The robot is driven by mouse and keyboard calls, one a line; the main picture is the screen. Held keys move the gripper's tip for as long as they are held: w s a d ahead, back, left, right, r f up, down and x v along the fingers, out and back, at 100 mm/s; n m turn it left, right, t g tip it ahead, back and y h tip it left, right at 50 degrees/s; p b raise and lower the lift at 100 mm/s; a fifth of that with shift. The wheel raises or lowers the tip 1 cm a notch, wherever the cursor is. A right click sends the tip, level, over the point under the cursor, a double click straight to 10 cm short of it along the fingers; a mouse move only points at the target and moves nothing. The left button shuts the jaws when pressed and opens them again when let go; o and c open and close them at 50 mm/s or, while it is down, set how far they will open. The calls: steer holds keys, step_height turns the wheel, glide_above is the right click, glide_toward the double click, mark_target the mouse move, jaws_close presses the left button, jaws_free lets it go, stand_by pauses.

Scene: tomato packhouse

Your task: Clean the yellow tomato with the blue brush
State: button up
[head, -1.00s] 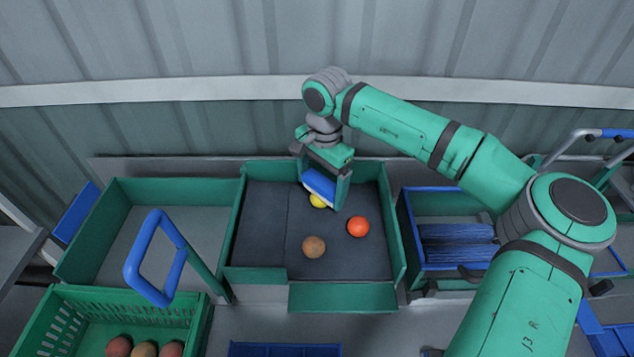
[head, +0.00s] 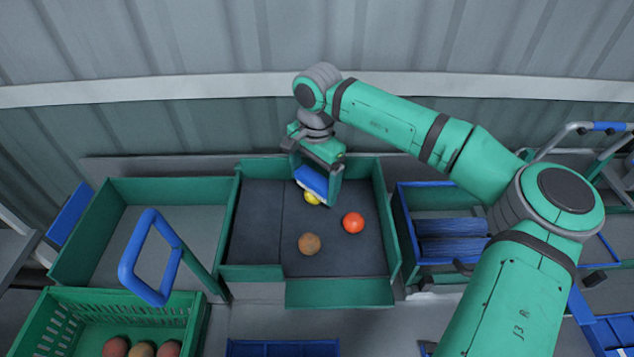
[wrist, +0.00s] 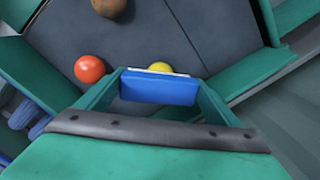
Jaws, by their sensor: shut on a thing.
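The yellow tomato (head: 312,198) lies on the dark floor of the middle green-walled tray (head: 262,272), partly hidden by the brush. My gripper (head: 316,184) is shut on the blue brush (head: 313,180) and holds it tilted at the tomato, with its pale bristle edge towards it. In the wrist view the blue brush (wrist: 158,90) spans between the fingers, and the yellow tomato (wrist: 160,68) shows just beyond it. The bristles look very close to the tomato; I cannot tell if they touch.
A red tomato (head: 353,222) and a brownish tomato (head: 309,244) lie in the same tray, nearer the front. An empty green tray (head: 85,240) is at left, a blue-rimmed bin (head: 400,222) at right. A green crate (head: 185,325) holding tomatoes is front left.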

steer(key=shift+w+a+f, duration=0.15)
steer(key=shift+w+a, duration=0.8)
steer(key=shift+w, duration=0.05)
steer(key=shift+r, duration=3.1)
steer(key=shift+a, duration=0.1)
